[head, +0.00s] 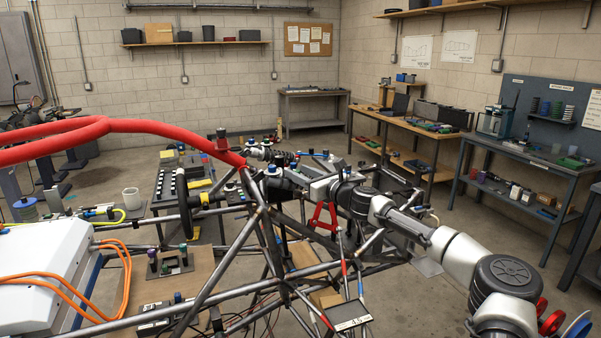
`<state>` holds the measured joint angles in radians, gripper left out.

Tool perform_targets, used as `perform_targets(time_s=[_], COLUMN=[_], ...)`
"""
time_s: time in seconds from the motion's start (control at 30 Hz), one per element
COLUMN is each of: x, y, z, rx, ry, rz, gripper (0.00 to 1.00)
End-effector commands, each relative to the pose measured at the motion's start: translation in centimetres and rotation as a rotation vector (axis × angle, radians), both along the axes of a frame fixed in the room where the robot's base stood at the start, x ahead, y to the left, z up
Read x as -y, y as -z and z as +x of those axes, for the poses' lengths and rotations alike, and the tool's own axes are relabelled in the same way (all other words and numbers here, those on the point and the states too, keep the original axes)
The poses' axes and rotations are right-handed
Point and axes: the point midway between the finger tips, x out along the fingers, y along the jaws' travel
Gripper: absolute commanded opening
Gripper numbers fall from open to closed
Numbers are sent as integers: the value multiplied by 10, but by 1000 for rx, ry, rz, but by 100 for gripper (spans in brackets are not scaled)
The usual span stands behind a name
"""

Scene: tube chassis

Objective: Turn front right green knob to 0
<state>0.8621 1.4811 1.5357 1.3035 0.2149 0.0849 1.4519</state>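The tube chassis (225,268) fills the middle of the head view. My arm reaches in from the lower right, and its gripper end (276,187) is among the tubes near the red padded bar's end. Its fingers are too small and cluttered to read as open or shut.
A red padded bar (110,124) crosses the upper left. A white box (42,275) with orange cables (126,285) stands at the lower left. A red triangular stand (323,218) is below my wrist. Workbenches line the right wall, with open floor before them.

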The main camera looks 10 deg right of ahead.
Motion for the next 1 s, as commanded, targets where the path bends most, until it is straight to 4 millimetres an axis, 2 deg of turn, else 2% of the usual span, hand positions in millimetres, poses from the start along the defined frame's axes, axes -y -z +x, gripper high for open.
perform_targets(time_s=[0.27, 0.37, 0.5, 0.53, 0.77, 1.0], x=[0, 0, 0, 0, -2, -5], y=[0, 0, 0, 0, 2, 7], z=[2, 2, 2, 2, 1, -1], rx=[0, 0, 0, 0, 0, 2], ry=[1, 1, 0, 0, 16, 116], rz=[0, 0, 0, 0, -1, -2], gripper=[39, 25, 1, 0, 0, 0])
